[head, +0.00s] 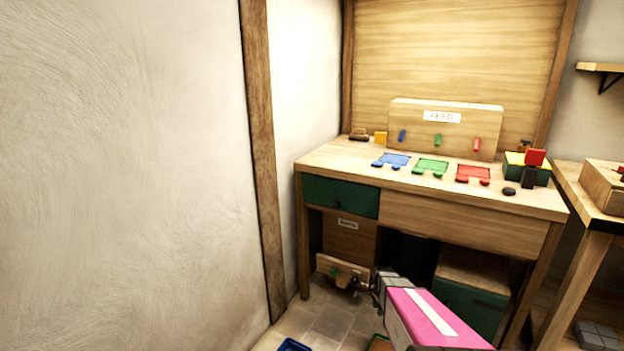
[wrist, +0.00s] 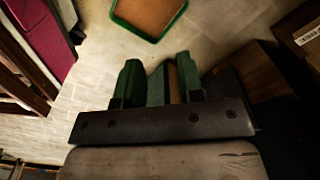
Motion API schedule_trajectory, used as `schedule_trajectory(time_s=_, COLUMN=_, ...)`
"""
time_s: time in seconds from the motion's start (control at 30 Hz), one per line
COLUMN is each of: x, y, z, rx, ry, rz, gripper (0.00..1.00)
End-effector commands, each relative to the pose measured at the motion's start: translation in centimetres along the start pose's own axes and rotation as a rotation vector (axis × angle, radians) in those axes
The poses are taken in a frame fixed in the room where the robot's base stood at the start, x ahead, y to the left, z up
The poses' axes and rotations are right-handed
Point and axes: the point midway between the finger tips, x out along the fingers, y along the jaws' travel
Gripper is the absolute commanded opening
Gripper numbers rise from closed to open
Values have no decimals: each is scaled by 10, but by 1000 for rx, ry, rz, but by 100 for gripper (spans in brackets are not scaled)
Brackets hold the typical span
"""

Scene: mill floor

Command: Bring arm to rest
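My arm, with a pink cover and white stripe (head: 425,315), reaches low in front of the workbench. My gripper (head: 334,272) has a wooden palm and green fingers and is at its far end, below the green drawer. In the wrist view my gripper (wrist: 160,82) shows two green fingers standing apart. A green patch and a yellow-brown strip show in the gap; I cannot tell whether they lie between the fingers or beyond them. A green-rimmed tray with a brown inside (wrist: 118,22) lies on the floor past the fingertips.
The workbench (head: 325,158) carries blue (head: 397,160), green (head: 432,166) and red (head: 473,173) trays and a green-yellow box (head: 541,176). A blue tray (head: 292,345) lies on the floor. A plaster wall (head: 120,180) is at left, another bench (head: 570,185) at right.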

Motion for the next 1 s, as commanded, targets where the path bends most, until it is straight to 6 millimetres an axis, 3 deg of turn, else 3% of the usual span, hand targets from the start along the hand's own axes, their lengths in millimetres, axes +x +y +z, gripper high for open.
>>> schedule_trajectory(time_s=0.03, x=-38, y=15, z=20, rx=-118, ry=2, rz=-5, gripper=35)
schedule_trajectory(time_s=0.2, x=-124, y=45, z=67, rx=-531, ry=3, rz=-5, gripper=35)
schedule_trajectory(time_s=0.3, x=-169, y=67, z=94, rx=-768, ry=4, rz=-6, gripper=35)
schedule_trajectory(time_s=0.43, x=-213, y=93, z=121, rx=-1028, ry=4, rz=-5, gripper=35)
schedule_trajectory(time_s=0.63, x=-245, y=113, z=142, rx=-1250, ry=4, rz=-4, gripper=35)
schedule_trajectory(time_s=1.0, x=-248, y=114, z=144, rx=-1285, ry=3, rz=-4, gripper=35)
